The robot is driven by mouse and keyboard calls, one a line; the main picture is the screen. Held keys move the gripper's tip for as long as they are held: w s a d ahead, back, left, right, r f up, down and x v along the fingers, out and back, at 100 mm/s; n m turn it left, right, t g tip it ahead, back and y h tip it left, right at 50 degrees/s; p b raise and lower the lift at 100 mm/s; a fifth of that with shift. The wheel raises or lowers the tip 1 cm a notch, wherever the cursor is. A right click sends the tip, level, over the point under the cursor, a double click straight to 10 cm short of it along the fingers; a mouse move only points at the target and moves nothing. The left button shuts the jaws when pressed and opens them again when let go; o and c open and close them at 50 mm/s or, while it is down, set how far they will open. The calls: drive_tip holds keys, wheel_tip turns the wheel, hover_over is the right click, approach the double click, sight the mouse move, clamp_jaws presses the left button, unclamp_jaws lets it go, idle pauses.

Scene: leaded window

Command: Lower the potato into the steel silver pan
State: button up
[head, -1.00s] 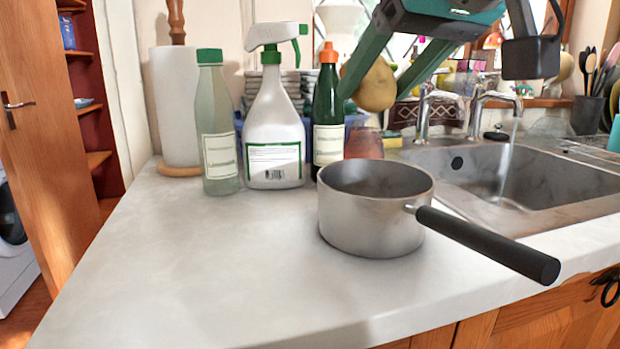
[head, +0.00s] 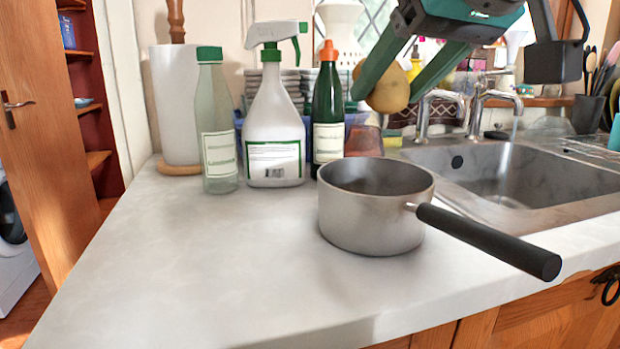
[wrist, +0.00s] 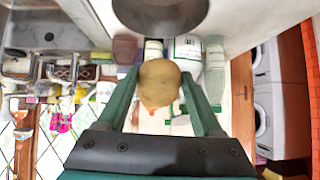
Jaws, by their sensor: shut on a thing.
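The potato (head: 389,88) is yellow-brown and held in the air between the green fingers of my gripper (head: 392,82), above and behind the pan. In the wrist view the potato (wrist: 159,84) sits between both fingertips. The steel silver pan (head: 366,226) stands upright on the counter, with its black handle (head: 487,241) pointing right and toward the front. Its inside looks empty where I can see it. In the wrist view part of the pan (wrist: 160,14) shows at the top edge, apart from the potato.
A clear bottle (head: 218,124), a white spray bottle (head: 274,135) and a dark green bottle (head: 328,118) stand behind the pan. A reddish glass (head: 364,142) is beside them. The sink (head: 520,170) with a running tap lies right. The counter's front left (head: 200,270) is clear.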

drive_tip(key=b, duration=0.5)
hover_over(411, 221)
drive_tip(key=w+a, duration=0.2)
drive_tip(key=w, duration=0.1)
drive_tip(key=shift+w+f, duration=0.1)
drive_tip(key=shift+f, duration=4.15)
drive_tip(key=shift+f, duration=0.4)
drive_tip(key=o, duration=1.5)
